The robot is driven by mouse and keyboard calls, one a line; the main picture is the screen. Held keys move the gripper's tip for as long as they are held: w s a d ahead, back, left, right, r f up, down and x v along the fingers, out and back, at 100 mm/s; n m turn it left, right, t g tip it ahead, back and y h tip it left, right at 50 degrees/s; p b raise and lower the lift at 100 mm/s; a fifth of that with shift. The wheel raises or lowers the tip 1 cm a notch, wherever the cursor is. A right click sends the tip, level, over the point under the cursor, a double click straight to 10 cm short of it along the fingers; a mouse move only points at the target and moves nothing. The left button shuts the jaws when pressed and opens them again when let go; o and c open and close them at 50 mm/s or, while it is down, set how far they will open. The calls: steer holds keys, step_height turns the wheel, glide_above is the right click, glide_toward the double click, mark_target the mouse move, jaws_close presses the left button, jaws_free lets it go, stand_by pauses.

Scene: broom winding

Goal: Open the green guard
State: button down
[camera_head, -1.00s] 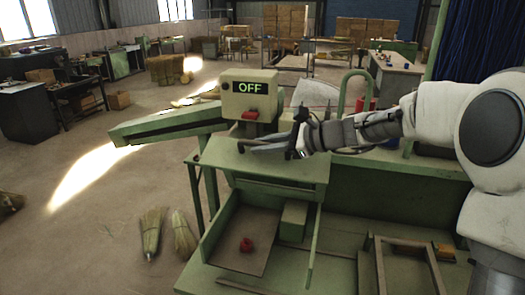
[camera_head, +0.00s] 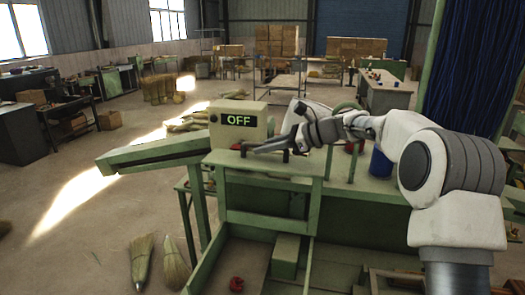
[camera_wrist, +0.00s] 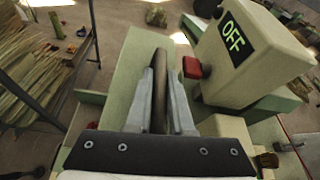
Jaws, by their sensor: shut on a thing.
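The green guard (camera_head: 222,160) is a flat, light green panel on top of the green machine, below and in front of the OFF box. Its surface also shows in the wrist view (camera_wrist: 127,72). A dark bar handle (camera_wrist: 160,82) runs along the panel. My gripper (camera_head: 268,147) reaches in from the right over the panel. In the wrist view my gripper (camera_wrist: 160,100) has its two grey fingers closed on either side of the handle. In the head view the fingers partly hide the handle. How far the guard is tilted is hard to tell.
The control box (camera_head: 222,133) reads OFF; its red button (camera_wrist: 192,68) sits close right of my fingers. A green chute (camera_head: 150,155) extends left. Brooms (camera_head: 142,262) lie on the floor. A red object (camera_head: 237,284) lies in the lower tray. A blue container (camera_head: 381,163) stands right.

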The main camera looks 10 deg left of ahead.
steer(key=shift+w+d, duration=0.1)
steer(key=shift+w, duration=0.6)
steer(key=c, duration=0.8)
jaws_free()
steer(key=b+v, duration=0.2)
steer(key=v, duration=1.5)
steer(key=shift+d, duration=0.25)
